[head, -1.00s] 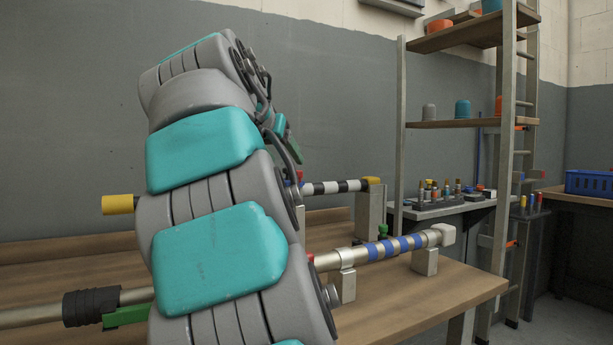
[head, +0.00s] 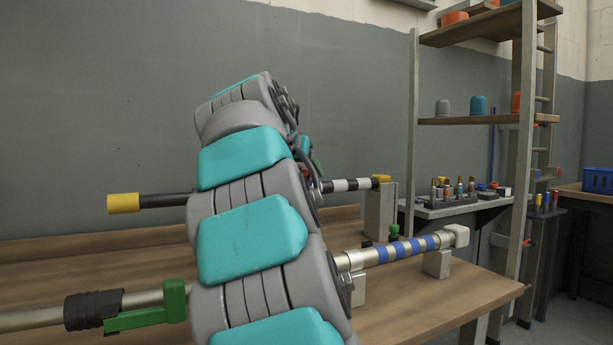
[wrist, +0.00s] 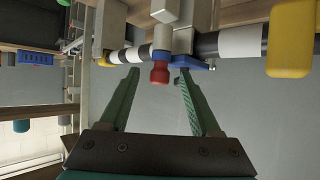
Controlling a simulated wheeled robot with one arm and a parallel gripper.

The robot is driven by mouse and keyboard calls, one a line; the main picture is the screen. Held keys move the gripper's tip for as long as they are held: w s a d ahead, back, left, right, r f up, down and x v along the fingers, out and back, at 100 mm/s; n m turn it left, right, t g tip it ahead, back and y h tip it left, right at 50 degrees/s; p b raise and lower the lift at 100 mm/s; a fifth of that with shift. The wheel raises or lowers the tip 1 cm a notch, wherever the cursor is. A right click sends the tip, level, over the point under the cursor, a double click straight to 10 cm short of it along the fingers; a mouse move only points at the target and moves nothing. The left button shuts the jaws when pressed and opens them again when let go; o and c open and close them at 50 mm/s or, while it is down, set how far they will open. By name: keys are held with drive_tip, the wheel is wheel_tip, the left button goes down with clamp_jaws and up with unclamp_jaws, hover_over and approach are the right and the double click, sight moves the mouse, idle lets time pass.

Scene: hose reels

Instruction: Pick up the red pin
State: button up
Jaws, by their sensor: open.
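The red pin (wrist: 160,73) shows in the wrist view as a short red head on the end of a pale shaft, in front of a black-and-white striped bar (wrist: 240,41). My gripper (wrist: 157,80) is open, with its two green fingers reaching up on either side of the red head. A gap shows between the head and each finger. I cannot tell how deep the head sits between the fingers. A blue piece (wrist: 192,63) lies by the right fingertip. In the head view my arm hides most of the gripper and the pin.
A yellow bar end (wrist: 290,40) stands at the right of the wrist view. In the head view, a blue-striped tube (head: 400,249) rests on blocks on the wooden bench (head: 430,305). A green clamp (head: 150,312) sits at left. Shelves (head: 470,121) stand at right.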

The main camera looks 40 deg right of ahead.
clamp_jaws()
idle(0.4)
drive_tip(key=shift+r, duration=0.1)
idle(0.3)
